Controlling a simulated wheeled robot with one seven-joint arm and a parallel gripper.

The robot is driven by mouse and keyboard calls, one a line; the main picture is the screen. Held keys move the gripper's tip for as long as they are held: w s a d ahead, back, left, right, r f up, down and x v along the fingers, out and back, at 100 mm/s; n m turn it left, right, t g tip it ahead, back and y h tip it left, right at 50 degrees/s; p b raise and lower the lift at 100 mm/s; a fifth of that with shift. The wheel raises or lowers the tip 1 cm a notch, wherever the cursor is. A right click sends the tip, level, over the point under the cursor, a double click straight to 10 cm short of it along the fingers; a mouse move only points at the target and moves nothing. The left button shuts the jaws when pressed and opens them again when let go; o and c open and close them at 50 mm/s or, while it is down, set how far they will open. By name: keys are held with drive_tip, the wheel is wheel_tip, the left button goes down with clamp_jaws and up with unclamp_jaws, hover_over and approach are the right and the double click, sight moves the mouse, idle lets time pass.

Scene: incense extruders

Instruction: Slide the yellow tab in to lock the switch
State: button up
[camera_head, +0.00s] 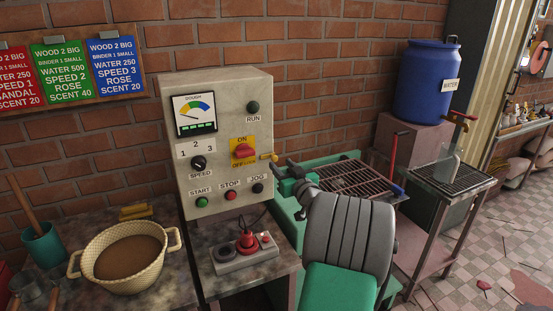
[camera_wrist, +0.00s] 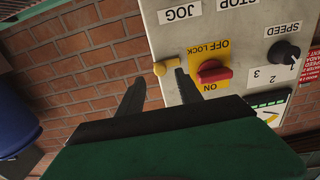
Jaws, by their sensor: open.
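The yellow tab (camera_head: 269,156) sticks out at the right side of the yellow ON/OFF LOCK plate (camera_head: 237,144) on the control box. A red switch knob (camera_head: 243,151) sits on this plate. In the wrist view, which is turned over, the tab (camera_wrist: 166,66) lies left of the red knob (camera_wrist: 213,71), at the box edge. My gripper (camera_head: 283,168) is just right of the tab in the head view. I cannot tell whether a finger touches the tab.
The control box (camera_head: 180,85) carries a dial, a speed knob (camera_head: 199,163) and several buttons close to the switch. A socket strip (camera_head: 243,252) with a red plug lies below. A metal rack (camera_head: 345,178) stands right, behind my arm. A basket (camera_head: 92,254) stands left.

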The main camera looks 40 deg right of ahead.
sight(276, 159)
drive_tip(key=p+x, duration=0.1)
drive_tip(key=x, duration=0.3)
drive_tip(key=shift+w+d, duration=0.1)
drive_tip(key=shift+w, duration=0.2)
drive_tip(key=shift+c, duration=0.4)
clamp_jaws()
idle(0.7)
